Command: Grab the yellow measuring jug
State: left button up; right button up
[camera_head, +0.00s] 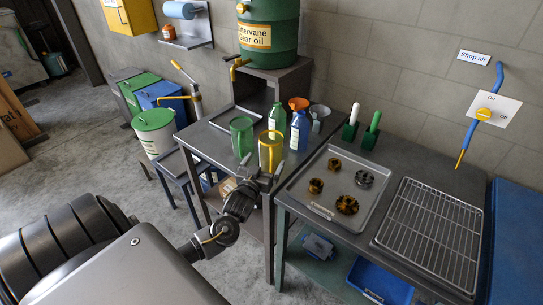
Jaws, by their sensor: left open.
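The yellow measuring jug (270,152) stands upright near the front right corner of the small grey metal table (212,141). My left gripper (261,166) is at the table's front edge, right by the jug. Its two fingers are spread apart, one left of the jug and one at its lower right in the picture. I cannot tell whether they touch it. The gripper hides part of the table edge below the jug. My right gripper does not show.
Beside the jug stand a green jug (241,136), a green bottle (277,122) and a blue bottle (299,133). Orange (299,103) and grey (319,113) funnels stand behind. A tray (333,206) with several gears lies on the right bench, beside a wire rack (430,235).

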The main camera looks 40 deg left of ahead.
aim_at(267, 156)
pick_arm(q)
jog(key=shift+w+a+r, duration=0.1)
jog(key=shift+w+r, duration=0.05)
jog(key=p+x, duration=0.2)
jog(key=x, duration=0.2)
jog(key=shift+w+a, duration=0.2)
jog(key=shift+w, duration=0.15)
jog(key=shift+c, duration=0.6)
jog(key=c, duration=1)
